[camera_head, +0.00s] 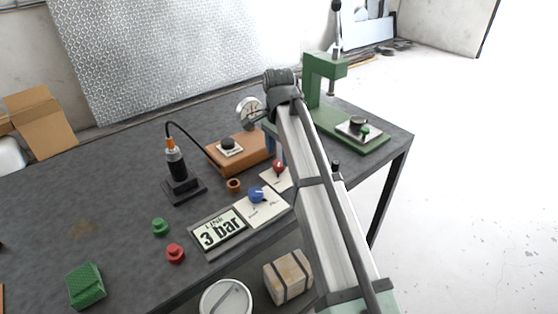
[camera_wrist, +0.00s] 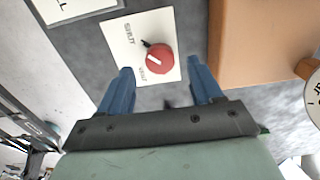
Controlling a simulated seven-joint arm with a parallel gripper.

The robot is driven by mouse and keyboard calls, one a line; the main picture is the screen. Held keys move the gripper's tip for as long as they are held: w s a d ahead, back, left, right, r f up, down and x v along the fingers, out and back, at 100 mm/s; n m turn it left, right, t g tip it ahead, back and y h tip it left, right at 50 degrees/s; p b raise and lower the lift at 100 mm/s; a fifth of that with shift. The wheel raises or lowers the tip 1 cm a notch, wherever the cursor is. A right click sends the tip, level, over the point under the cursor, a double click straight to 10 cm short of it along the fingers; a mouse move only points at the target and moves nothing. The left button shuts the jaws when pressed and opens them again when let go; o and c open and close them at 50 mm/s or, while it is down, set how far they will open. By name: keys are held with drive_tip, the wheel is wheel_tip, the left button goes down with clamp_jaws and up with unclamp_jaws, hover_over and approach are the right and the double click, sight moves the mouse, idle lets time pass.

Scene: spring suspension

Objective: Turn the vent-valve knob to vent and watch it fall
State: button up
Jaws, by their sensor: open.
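The red vent-valve knob (camera_head: 279,167) sits on a white label plate on the dark bench, partly beside my arm in the head view. The knob lies just ahead of and roughly between the fingertips, and nothing is held. Contact with the knob cannot be told. In the head view my arm hides most of the gripper.
A blue knob (camera_head: 257,194) and a "LINE 3 bar" display (camera_head: 219,231) stand near the red knob. A brown block (camera_head: 243,153) with a black button is close behind. A green press (camera_head: 318,92) stands at the far right.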

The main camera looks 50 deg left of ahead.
sight(279, 162)
drive_tip(key=shift+f, duration=1.75)
drive_tip(key=c, duration=1.1)
